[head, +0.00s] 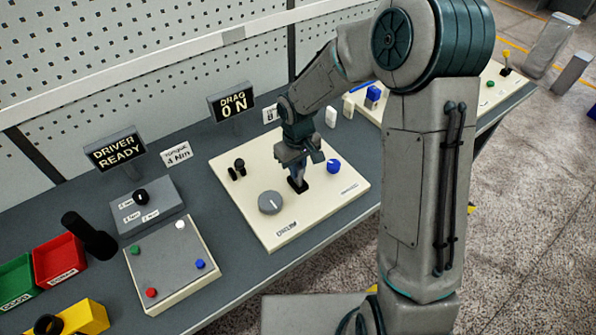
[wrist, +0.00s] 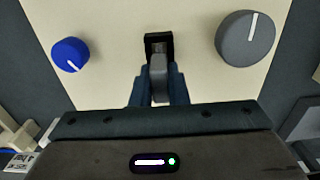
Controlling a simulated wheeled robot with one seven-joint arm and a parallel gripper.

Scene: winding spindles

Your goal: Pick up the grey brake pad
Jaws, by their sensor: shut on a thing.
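The grey brake pad (wrist: 158,72) shows in the wrist view as a small rounded grey piece between my two blue-grey fingers. My gripper (head: 298,174) points down over the cream panel (head: 327,210) and is shut on the pad. A black holder (wrist: 158,42) on the panel lies right at the pad's far end; it also shows under my fingers in the head view (head: 299,187). I cannot tell whether the pad still sits in the holder. In the head view the fingers mostly hide the pad.
A grey knob (head: 270,202) and a blue knob (head: 333,166) stand on either side of the holder. A "DRAG ON" sign (head: 232,101) stands behind. Red (head: 60,261) and green bins are far left.

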